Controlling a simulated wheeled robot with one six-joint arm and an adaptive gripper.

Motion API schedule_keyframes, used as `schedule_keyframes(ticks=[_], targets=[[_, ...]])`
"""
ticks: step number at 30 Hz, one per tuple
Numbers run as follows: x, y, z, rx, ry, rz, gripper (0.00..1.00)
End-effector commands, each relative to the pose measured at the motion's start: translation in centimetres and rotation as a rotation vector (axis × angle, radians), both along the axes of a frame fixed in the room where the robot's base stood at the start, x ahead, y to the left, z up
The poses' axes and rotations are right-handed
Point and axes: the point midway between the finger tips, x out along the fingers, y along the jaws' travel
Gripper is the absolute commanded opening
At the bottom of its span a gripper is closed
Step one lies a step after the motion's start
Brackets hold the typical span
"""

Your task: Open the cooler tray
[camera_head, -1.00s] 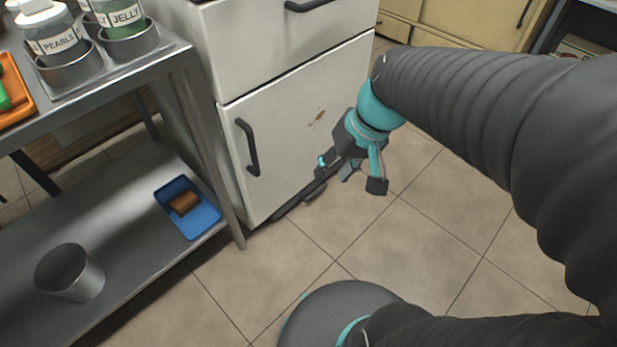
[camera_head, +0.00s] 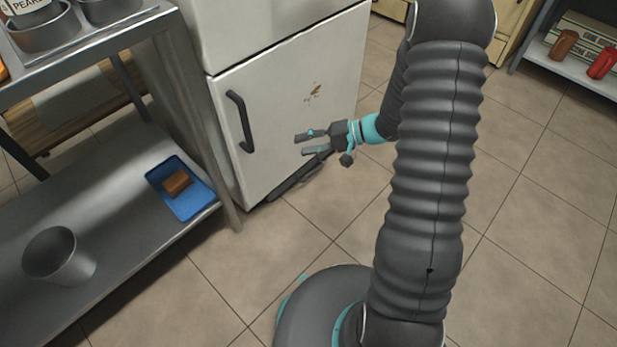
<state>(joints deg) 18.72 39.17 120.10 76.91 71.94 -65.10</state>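A white two-part cooler cabinet (camera_head: 300,75) stands at the upper middle. Its lower front (camera_head: 285,150) looks closed and carries a dark vertical handle (camera_head: 240,121) near its left edge. My gripper (camera_head: 300,144) is in front of this lower front, to the right of the handle and apart from it. Its fingers point left toward the handle and are spread, with nothing between them. The cabinet's upper handle is out of view.
A steel table with a lower shelf (camera_head: 130,235) stands on the left, close to the cabinet. The shelf bears a blue tray (camera_head: 197,203) with a brown block (camera_head: 176,183), and a metal cup (camera_head: 60,257). Tiled floor (camera_head: 540,220) is free on the right.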

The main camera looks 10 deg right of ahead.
Motion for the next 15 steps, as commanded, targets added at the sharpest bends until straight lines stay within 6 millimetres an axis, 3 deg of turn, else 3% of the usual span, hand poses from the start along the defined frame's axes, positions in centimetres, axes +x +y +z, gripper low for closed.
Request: schedule_keyframes(ticks=[1,9,15], targets=[[0.7,-0.6,-2.4,0.034,0.002,-0.04,0.39],[4.0,-4.3,-12.9,0.143,-0.053,-0.279,0.39],[4.4,-7.5,-21.6,0.161,-0.093,-0.477,0.39]])
